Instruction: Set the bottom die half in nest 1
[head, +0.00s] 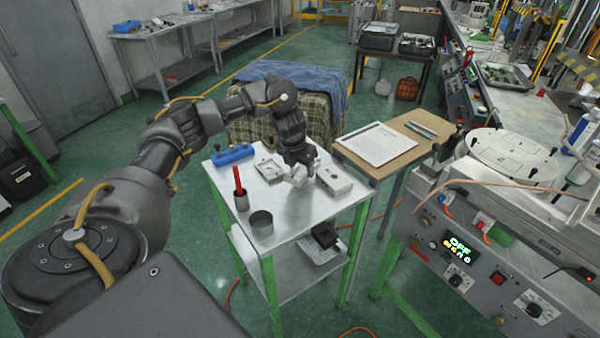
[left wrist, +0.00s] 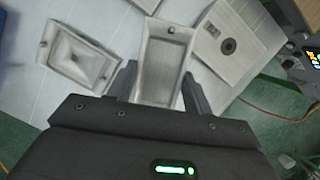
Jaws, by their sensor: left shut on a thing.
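My left gripper (head: 297,172) is over the small metal table, shut on a light grey die half. In the left wrist view this die half (left wrist: 164,62) sits between the two fingers (left wrist: 160,90), its rectangular recess facing the camera. Another pale die half (head: 270,170) with a recess lies on the table to the left; it also shows in the left wrist view (left wrist: 76,58). I cannot tell by looks which is the bottom one. A pale block with a round hole (head: 335,180) lies to the right. No nest marked 1 can be made out. My right gripper is not in view.
A wooden stand with papers (head: 378,143) is behind right. A machine with a round pale plate (head: 508,152) stands at right.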

